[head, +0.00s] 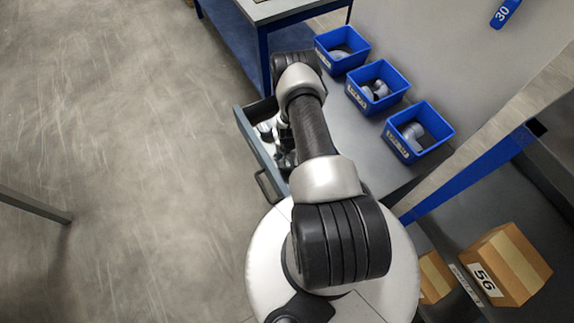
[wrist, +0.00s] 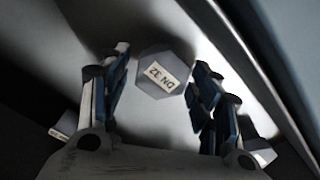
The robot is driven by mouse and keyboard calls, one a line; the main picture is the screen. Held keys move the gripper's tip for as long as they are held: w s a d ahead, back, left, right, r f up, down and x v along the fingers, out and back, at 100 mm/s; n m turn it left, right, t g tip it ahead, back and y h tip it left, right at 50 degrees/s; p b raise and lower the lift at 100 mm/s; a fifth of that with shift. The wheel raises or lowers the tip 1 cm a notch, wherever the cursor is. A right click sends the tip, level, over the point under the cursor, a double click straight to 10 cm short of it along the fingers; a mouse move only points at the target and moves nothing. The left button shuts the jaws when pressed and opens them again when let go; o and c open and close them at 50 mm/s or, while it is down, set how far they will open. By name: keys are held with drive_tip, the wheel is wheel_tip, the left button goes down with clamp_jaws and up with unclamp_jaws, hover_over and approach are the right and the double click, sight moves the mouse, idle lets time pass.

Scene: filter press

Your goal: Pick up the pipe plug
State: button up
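The pipe plug (wrist: 165,72) shows in the wrist view as a grey hexagonal head with a "DN 32" label. It lies in the open drawer (head: 256,145), on the pale drawer floor. My gripper (wrist: 156,82) is open, with one finger to the left of the plug and one to the right. A gap shows at the left finger; at the right finger I cannot tell whether it touches. In the head view my arm hides most of the drawer's inside, and the plug cannot be made out there.
Other labelled parts lie at the lower left (wrist: 65,124) and lower right (wrist: 262,152) of the wrist view. The drawer wall runs close on the right. Three blue bins with fittings (head: 341,50) (head: 377,87) (head: 418,131) stand on the grey bench. Cartons (head: 505,264) sit on the right.

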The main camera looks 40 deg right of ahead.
drive_tip(key=c, duration=0.9)
drive_tip(key=shift+c, duration=0.3)
